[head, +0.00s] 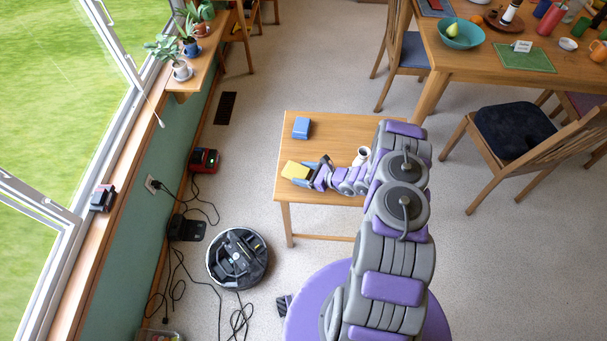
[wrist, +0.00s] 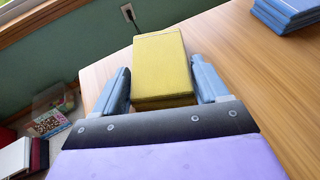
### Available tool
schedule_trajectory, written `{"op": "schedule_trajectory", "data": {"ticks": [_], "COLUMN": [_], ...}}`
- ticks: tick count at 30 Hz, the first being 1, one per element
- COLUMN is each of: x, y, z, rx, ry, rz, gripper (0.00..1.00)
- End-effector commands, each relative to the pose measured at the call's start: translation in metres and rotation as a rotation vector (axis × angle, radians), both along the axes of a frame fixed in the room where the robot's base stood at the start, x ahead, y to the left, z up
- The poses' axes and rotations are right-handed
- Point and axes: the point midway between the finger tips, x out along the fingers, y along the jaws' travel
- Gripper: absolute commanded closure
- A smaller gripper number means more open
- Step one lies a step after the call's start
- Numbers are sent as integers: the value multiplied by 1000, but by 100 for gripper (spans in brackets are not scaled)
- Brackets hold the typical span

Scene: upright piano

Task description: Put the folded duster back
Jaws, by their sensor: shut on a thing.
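The folded duster (wrist: 162,65) is a yellow, thick rectangular block between the two blue fingers of my gripper (wrist: 160,82) in the wrist view. My gripper is shut on it, with a finger along each side. In the head view the yellow duster (head: 295,170) is at the left edge of the small wooden table (head: 330,127), with my gripper (head: 308,172) reaching it from the right. I cannot tell whether the duster touches the tabletop or is held just above it.
A blue folded stack (head: 301,128) lies farther back on the small table; a white cup (head: 361,155) stands near my arm. A robot vacuum (head: 237,258), cables and a red device (head: 204,160) are on the floor at left. A chair (head: 510,135) stands right.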

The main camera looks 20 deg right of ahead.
Motion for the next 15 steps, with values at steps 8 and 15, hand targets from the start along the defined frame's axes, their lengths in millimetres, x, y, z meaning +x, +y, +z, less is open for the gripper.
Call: {"op": "schedule_trajectory", "data": {"ticks": [8,15], "x": [0,0], "y": [0,0], "z": [-1,-1], "rx": [-1,-1], "ry": [-1,-1], "rz": [-1,-1], "gripper": [55,5]}}
